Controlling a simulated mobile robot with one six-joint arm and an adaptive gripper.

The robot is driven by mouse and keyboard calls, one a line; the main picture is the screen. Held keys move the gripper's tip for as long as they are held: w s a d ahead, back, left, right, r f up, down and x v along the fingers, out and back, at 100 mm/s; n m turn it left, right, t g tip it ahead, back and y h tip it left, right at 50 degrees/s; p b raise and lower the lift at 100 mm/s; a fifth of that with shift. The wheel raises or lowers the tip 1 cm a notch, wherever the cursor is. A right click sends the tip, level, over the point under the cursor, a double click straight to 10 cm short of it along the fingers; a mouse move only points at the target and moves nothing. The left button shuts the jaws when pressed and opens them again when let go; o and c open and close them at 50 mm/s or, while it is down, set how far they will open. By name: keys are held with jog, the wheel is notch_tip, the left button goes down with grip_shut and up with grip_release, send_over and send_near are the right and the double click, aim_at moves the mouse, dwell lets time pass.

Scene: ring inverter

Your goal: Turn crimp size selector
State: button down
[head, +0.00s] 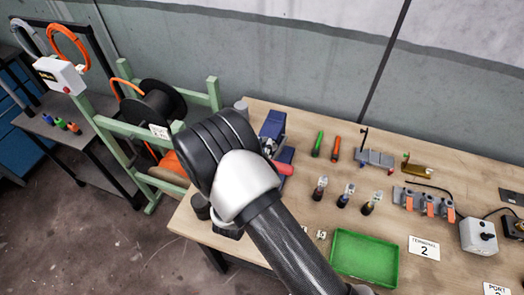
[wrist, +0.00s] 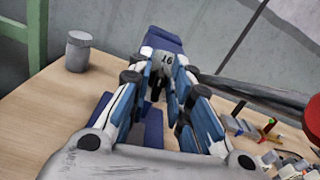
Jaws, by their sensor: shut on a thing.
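The blue crimping tool (head: 273,124) stands near the left end of the wooden bench in the head view, partly hidden behind my arm. Its blue body (wrist: 153,128) also shows between my fingers in the wrist view. A grey selector (wrist: 167,59) marked "16" sits at its upper part. My gripper (wrist: 164,72) is shut on the selector, with one blue-sided finger on each side of it. The lower part of the selector is dark and partly hidden by the fingers.
A red handle (head: 283,168) sticks out beside the tool, close to my arm. A grey cylinder (wrist: 78,52) stands left of the tool. A cable reel (head: 155,105) stands left of the bench.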

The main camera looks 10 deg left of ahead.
jog(key=shift+d+m+b, duration=0.1)
jog(key=shift+m+b, duration=0.35)
jog(key=shift+m, duration=0.35)
jog(key=c, duration=1.7)
grip_release()
jog(key=shift+s, duration=0.15)
jog(key=s, duration=0.4)
jog(key=s+a, duration=0.1)
jog(key=s, duration=0.6)
jog(key=shift+s+a, duration=0.3)
jog(key=shift+s, duration=0.1)
